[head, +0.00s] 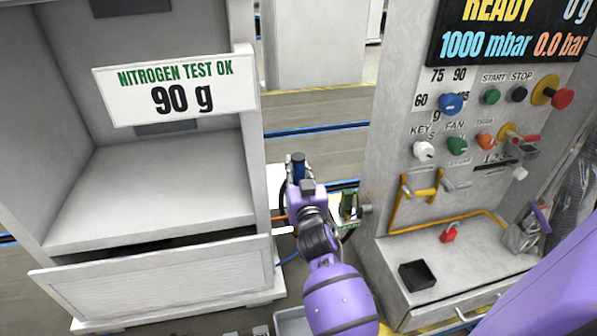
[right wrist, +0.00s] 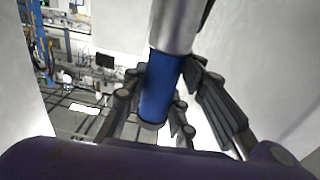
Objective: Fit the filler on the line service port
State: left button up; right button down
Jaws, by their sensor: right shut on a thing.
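The filler is a blue cylinder (right wrist: 158,88) with a silver metal section, held between the dark fingers of my right gripper (right wrist: 160,105). In the head view my right gripper (head: 299,182) is beside the right edge of the white cabinet, and the blue filler (head: 298,164) rises upright from it. A small green and metal fitting (head: 347,206) shows just right of the gripper, by the charging station's side. I cannot tell whether it is the line service port. The filler's far end and any contact with a port are hidden. My left gripper is not in view.
A white cabinet (head: 160,205) with a "90 g" sign (head: 180,90) stands left. The charging station (head: 400,80) with knobs and a display stands right. A black tray (head: 417,276) and a red item (head: 449,232) are on its shelf. The gap between them is narrow.

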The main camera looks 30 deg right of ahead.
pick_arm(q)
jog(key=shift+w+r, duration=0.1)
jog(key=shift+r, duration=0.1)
pick_arm(e)
jog(key=shift+r, duration=0.1)
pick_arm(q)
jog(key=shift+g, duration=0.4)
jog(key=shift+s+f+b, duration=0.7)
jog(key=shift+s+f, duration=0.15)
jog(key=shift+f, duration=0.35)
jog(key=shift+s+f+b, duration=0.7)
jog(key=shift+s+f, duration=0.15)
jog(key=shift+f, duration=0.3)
pick_arm(e)
jog(key=shift+f, duration=2.7)
jog(key=c, duration=1.4)
grip_release()
jog(key=shift+o, duration=0.2)
jog(key=shift+f, duration=0.1)
jog(key=shift+s, duration=0.1)
jog(key=v, duration=0.7)
jog(key=shift+s, duration=0.15)
